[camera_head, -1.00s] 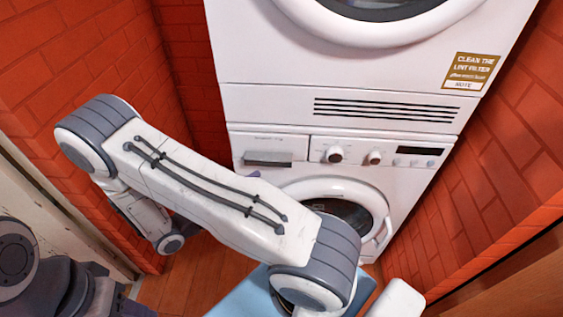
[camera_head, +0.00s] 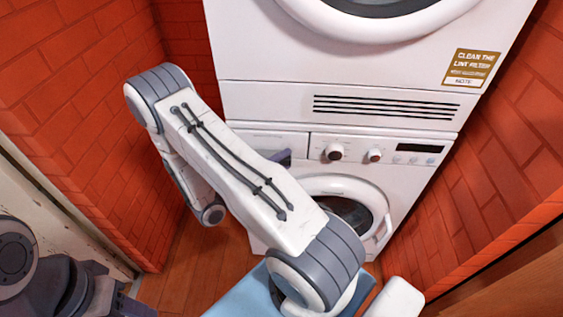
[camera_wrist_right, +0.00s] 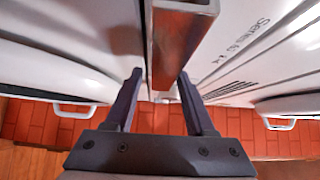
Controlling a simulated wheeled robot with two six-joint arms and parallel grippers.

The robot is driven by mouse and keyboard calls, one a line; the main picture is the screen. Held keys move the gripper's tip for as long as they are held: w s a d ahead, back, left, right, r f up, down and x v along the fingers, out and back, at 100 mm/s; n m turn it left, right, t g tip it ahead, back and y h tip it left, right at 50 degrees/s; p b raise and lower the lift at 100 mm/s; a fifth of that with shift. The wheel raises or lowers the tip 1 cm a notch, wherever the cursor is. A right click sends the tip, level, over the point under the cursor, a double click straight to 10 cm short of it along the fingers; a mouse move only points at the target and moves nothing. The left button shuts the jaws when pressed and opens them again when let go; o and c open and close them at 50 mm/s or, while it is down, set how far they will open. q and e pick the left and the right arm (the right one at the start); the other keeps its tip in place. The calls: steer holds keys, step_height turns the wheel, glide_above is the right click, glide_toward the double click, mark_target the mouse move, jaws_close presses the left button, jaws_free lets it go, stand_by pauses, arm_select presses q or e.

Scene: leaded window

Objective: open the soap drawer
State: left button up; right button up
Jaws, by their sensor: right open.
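The soap drawer (camera_head: 262,139) is the white panel at the upper left of the lower machine's front, and it looks shut. My right arm hides its handle in the head view. In the right wrist view the grey bar-like handle (camera_wrist_right: 181,45) reaches down between my fingers, nearer the right-hand one. My right gripper (camera_wrist_right: 160,76) is open around it; I cannot tell whether a finger touches it. In the head view only a bit of the right gripper (camera_head: 283,157) shows beside the arm, at the drawer. A dark part of my left gripper (camera_head: 132,308) shows at the lower left; its jaws are unclear.
The washing machine (camera_head: 395,178) stands under a dryer (camera_head: 265,60). Its knob (camera_head: 334,152) is right of the drawer, and its round door (camera_head: 375,195) is below. Brick walls (camera_head: 515,140) close in on both sides. A light blue surface (camera_head: 240,298) lies below the arm.

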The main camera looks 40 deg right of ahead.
jaws_close()
steer(key=shift+f, duration=0.15)
stand_by(1.2)
